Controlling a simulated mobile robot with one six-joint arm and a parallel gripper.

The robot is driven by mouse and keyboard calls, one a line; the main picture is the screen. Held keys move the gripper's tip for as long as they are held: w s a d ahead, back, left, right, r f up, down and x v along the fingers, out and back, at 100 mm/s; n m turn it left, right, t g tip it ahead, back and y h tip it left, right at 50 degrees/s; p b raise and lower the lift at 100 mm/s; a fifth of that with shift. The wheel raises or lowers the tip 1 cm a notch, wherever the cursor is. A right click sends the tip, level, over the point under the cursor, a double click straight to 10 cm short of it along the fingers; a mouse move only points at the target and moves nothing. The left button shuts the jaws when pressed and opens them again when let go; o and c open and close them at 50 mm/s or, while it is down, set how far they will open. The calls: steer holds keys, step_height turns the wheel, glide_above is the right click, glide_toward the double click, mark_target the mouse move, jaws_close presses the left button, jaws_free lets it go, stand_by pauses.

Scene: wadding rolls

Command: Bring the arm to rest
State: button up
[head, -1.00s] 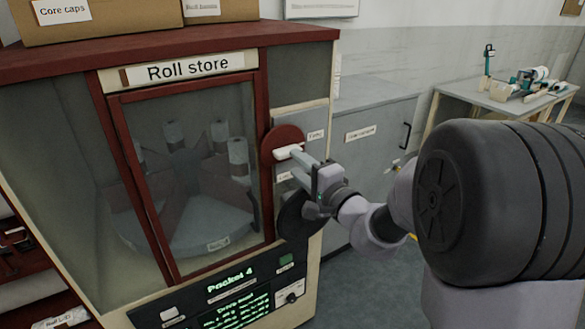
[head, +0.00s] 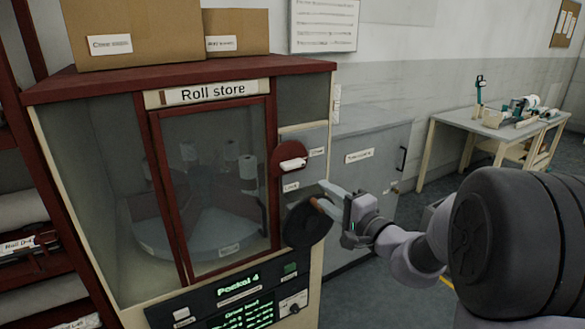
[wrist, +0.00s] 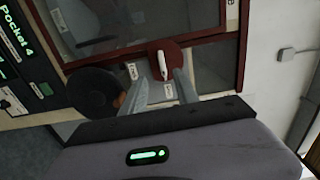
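My gripper (head: 325,195) is open and empty in front of the roll store's right side. In the wrist view its two fingers (wrist: 160,80) stand apart with a gap between them. Beyond the gap is the white handle (wrist: 163,65) on a round red plate (head: 288,168). The fingers look clear of this handle. The black wheel (head: 305,228) with a brown knob is close beside the fingertips in the picture; I cannot tell the exact distance. The roll store's framed glass door (head: 215,140) looks shut, with white rolls (head: 248,170) on a round carousel behind it.
A control panel with a green display (head: 240,310) is below the door. Cardboard boxes (head: 137,35) stand on the store's top. A grey cabinet (head: 370,150) is behind my arm. A table with equipment (head: 490,130) stands at the back right, with open floor before it.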

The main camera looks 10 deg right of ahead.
steer(key=s+a+r+n+g+y, duration=0.1)
steer(key=s+a+n+g+y, duration=0.45)
steer(key=s+a, duration=1.05)
steer(key=s+f+n+g+h, duration=0.2)
steer(key=s+g+h, duration=0.1)
steer(key=s, duration=0.4)
steer(key=s+f+n+g+h, duration=0.1)
steer(key=s+f+g+h, duration=0.2)
steer(key=s, duration=0.4)
steer(key=s+d+f+h, duration=0.1)
steer(key=s+d+h, duration=0.3)
steer(key=d, duration=0.3)
steer(key=shift+t, duration=0.45)
steer(key=shift+n+h, duration=0.25)
